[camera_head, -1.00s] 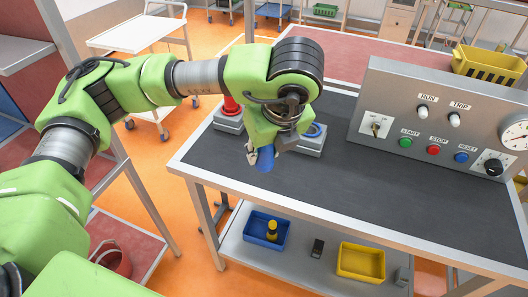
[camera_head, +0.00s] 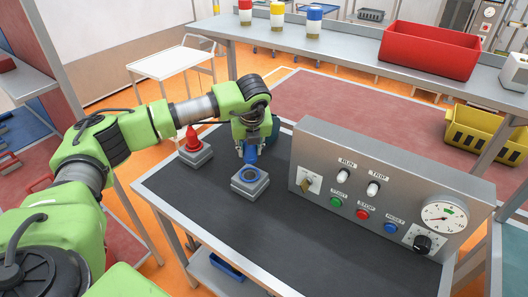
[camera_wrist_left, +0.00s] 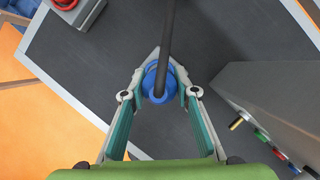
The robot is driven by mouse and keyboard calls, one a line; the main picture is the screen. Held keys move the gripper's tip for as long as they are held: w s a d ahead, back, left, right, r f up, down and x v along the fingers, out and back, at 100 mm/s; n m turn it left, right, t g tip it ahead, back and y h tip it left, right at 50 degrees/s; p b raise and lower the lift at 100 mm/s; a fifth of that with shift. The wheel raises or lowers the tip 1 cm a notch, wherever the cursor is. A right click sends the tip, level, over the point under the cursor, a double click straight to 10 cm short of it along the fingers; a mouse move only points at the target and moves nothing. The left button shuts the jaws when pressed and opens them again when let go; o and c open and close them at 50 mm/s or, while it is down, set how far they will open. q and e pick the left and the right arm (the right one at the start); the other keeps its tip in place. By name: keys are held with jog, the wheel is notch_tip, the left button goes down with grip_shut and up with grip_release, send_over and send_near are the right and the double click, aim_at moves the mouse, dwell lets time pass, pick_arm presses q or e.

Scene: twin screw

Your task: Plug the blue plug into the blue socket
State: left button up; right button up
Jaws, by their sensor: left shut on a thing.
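My left gripper (camera_head: 250,146) is shut on the blue plug (camera_head: 250,156) and holds it just above or behind the blue socket in the head view; I cannot tell the exact gap. The blue socket (camera_head: 250,175) is a blue ring on a grey square block on the dark table. The ring looks empty. In the left wrist view the gripper (camera_wrist_left: 158,92) has its two fingers on either side of the blue plug (camera_wrist_left: 155,84), whose black cable runs up across the picture. The plug hides most of the socket there. My right gripper is not in view.
A red plug on its grey block (camera_head: 194,148) stands left of the blue socket. A grey control panel (camera_head: 385,190) with switches and a dial stands to the right. The dark table top (camera_head: 200,205) is clear in front. A red bin (camera_head: 430,50) sits on a shelf behind.

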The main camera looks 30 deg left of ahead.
pick_arm(q)
jog(key=shift+s+a+f+b, duration=0.15)
jog(key=shift+a+f+b, duration=0.25)
jog(key=shift+f, duration=0.75)
jog(key=shift+d+f+b, duration=0.15)
jog(key=shift+f+b, duration=0.35)
jog(key=shift+f, duration=0.3)
jog(key=shift+f+b, duration=0.35)
jog(key=shift+f, duration=0.65)
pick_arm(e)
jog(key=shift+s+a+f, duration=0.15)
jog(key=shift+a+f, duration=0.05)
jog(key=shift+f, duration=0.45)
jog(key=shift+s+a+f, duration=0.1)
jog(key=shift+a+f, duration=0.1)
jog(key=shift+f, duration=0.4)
pick_arm(q)
jog(key=shift+b, duration=0.3)
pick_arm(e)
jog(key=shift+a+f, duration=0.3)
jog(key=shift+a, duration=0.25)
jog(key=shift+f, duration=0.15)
